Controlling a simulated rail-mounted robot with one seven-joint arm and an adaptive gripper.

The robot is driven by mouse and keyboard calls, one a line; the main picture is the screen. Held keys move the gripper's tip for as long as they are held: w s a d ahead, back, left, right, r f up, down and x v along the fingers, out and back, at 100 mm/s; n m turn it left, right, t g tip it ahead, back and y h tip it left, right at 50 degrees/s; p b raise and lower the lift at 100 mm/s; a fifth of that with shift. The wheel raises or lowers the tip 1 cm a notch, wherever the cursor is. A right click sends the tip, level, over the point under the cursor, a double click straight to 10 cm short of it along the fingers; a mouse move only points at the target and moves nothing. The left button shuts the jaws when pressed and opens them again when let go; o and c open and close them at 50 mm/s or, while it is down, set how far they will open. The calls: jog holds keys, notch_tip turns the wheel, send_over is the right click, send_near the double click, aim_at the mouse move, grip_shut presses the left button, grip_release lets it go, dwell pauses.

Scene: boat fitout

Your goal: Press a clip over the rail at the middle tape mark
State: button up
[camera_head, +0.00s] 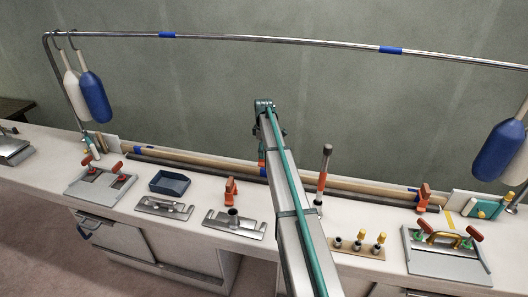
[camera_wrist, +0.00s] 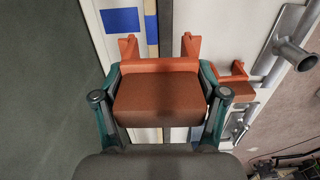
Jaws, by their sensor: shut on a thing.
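My gripper (camera_wrist: 160,97) is shut on an orange clip (camera_wrist: 160,86), its two prongs pointing up the wrist picture. A long wooden rail (camera_head: 200,162) lies along the bench back with blue tape marks; the middle mark (camera_head: 263,172) is close below the clip. In the wrist view, a blue mark on the rail (camera_wrist: 151,29) is just beyond the prongs. The clip hides the rail beneath it, so I cannot tell whether they touch.
A dark bar (camera_head: 190,168) runs before the rail. An upright tool (camera_head: 322,175) stands right of my arm. An arched metal tube (camera_head: 280,39) with hanging fenders spans above.

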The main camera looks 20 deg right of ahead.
jog(key=shift+s+d+f, duration=0.1)
jog(key=shift+s+f, duration=0.05)
jog(key=shift+f, duration=0.05)
jog(key=shift+f+b, duration=1.8)
jog(key=shift+f, duration=2.7)
jog(key=shift+f+b, duration=0.5)
jog(key=shift+f, duration=0.75)
jog(key=o, duration=1.3)
jog(key=shift+f, duration=0.1)
